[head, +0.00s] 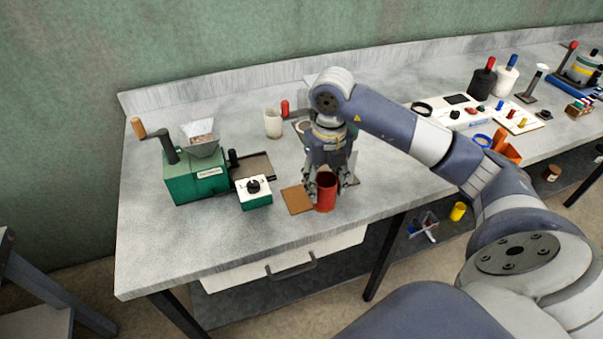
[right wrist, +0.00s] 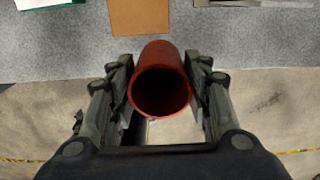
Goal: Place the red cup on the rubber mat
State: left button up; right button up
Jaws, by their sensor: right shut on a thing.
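The red cup (head: 326,194) is between the fingers of my right gripper (head: 327,187), near the table's front edge. The right wrist view looks into the open mouth of the cup (right wrist: 161,92), with a finger of the gripper (right wrist: 160,85) against each side. A flat brown square (head: 297,200) lies on the table just left of the cup; it may be the rubber mat, but I cannot tell its material. It also shows at the top of the right wrist view (right wrist: 140,17). The cup is beside the square, not over it. My left gripper is out of view.
A green grinder (head: 194,176) and a green box with a black knob (head: 254,192) stand to the left. A pale cup (head: 273,124) stands behind. The grey tabletop (head: 200,240) is clear at front left. A drawer handle (head: 291,266) sits below the edge.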

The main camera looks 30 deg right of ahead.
jog(key=w+f+p, duration=0.1)
jog(key=w, duration=0.1)
jog(key=w+f+p, duration=0.1)
jog(key=w, duration=0.2)
jog(key=w+a+f+p, duration=0.1)
jog(key=w, duration=0.1)
jog(key=shift+w+a+f, duration=0.1)
jog(key=shift+w+f, duration=0.05)
jog(key=shift+w, duration=0.1)
jog(key=shift+f, duration=0.45)
jog(key=shift+f, duration=0.2)
jog(key=o, duration=1.2)
